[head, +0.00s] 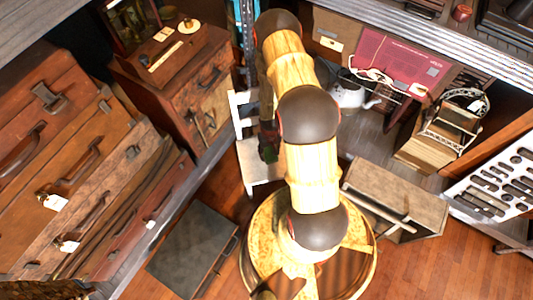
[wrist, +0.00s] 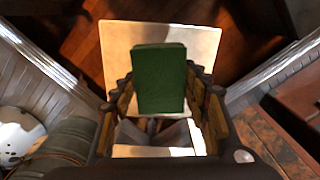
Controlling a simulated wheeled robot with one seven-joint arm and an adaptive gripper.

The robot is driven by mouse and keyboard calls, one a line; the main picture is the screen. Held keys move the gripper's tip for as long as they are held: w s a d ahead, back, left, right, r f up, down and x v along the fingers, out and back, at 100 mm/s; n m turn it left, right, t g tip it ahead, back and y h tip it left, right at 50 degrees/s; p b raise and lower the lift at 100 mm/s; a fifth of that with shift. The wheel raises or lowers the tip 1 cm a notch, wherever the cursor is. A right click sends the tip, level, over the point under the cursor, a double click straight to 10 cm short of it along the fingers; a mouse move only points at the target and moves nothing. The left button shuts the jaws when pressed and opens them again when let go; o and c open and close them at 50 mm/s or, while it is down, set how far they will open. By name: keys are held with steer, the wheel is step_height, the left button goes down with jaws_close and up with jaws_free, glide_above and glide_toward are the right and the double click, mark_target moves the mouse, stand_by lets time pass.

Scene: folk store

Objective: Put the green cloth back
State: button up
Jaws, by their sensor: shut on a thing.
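The green cloth (wrist: 160,78) looks like a flat, stiff green rectangle, much like a book cover, in the middle of the wrist view. My gripper (wrist: 160,103) is shut on it, with a finger on each side. The cloth sticks out past the fingertips, above a pale board. In the head view my gripper (head: 267,135) hangs left of my arm, over a white stand (head: 252,162). Only a small dark green bit shows there. Whether the cloth touches the pale board cannot be told.
Stacked brown suitcases (head: 75,160) fill the left. A wooden chest (head: 185,85) stands behind them. A dark flat case (head: 195,250) lies on the wooden floor. A grey-brown box (head: 395,200) and a shelf with a white kettle (head: 345,95) are to the right.

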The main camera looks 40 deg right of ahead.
steer(key=s+d+f+m+p, duration=0.1)
steer(key=s+d+f+p, duration=0.15)
steer(key=s, duration=0.45)
steer(key=w+f+b, duration=0.2)
steer(key=w+f, duration=0.1)
steer(key=w, duration=0.1)
steer(key=w+f+b, duration=0.1)
steer(key=w+f, duration=0.3)
steer(key=w, duration=0.1)
steer(key=w+d+f+b, duration=0.1)
steer(key=w+f+b, duration=0.1)
steer(key=w+f, duration=0.2)
steer(key=shift+w+d+b, duration=0.1)
steer(key=shift+w+b, duration=0.2)
steer(key=shift+w+f+b, duration=0.1)
steer(key=shift+f+b, duration=0.7)
steer(key=shift+f, duration=0.75)
steer(key=shift+f, duration=0.15)
steer(key=o, duration=1.3)
